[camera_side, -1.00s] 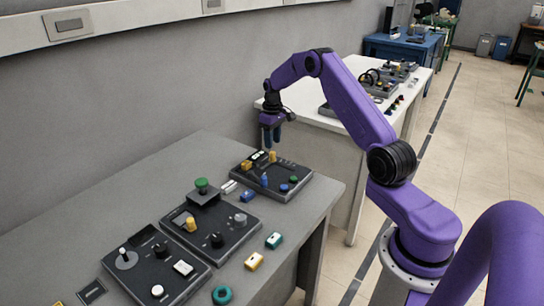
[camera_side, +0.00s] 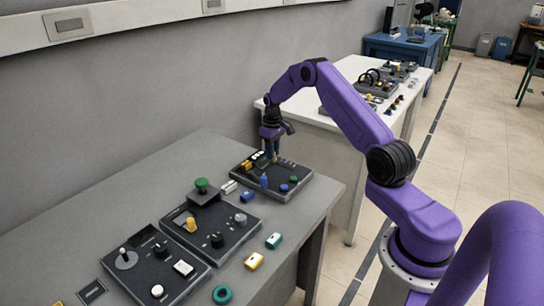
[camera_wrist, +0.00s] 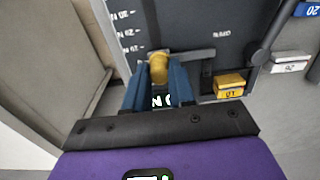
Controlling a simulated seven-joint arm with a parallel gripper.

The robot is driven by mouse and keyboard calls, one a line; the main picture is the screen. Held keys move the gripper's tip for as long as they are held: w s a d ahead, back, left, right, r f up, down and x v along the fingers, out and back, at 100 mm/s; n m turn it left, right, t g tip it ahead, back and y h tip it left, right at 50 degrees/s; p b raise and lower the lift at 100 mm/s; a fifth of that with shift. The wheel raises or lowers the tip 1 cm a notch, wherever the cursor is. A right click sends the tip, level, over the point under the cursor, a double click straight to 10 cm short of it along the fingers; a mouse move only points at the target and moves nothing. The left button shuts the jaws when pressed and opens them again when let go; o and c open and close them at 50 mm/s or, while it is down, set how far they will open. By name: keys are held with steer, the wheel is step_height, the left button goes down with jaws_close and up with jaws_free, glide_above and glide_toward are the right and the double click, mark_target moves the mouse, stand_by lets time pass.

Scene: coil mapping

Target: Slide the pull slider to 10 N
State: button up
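The pull slider's yellow knob (camera_wrist: 159,68) stands on the dark panel (camera_side: 247,171) at the far end of the grey table. It also shows in the side view (camera_side: 273,157), partly hidden by my gripper. My gripper (camera_wrist: 158,72) is lowered over the knob, with one blue finger on each side. The fingertips are close to the knob; I cannot tell if they press on it. Upside-down scale marks (camera_wrist: 127,32) with N run beside the slider's track. Lit characters (camera_wrist: 163,101) show between the fingers, partly hidden.
A blue peg (camera_side: 264,180) and a black lever (camera_wrist: 262,50) stand on the same panel. Two more control panels (camera_side: 212,228) sit closer along the table. The wall is behind.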

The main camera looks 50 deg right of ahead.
mark_target(277, 164)
steer(key=shift+s, duration=0.1)
stand_by(0.3)
steer(key=shift+s, duration=0.95)
stand_by(0.6)
steer(key=o, duration=0.8)
step_height(277, 164, up, 7)
stand_by(0.6)
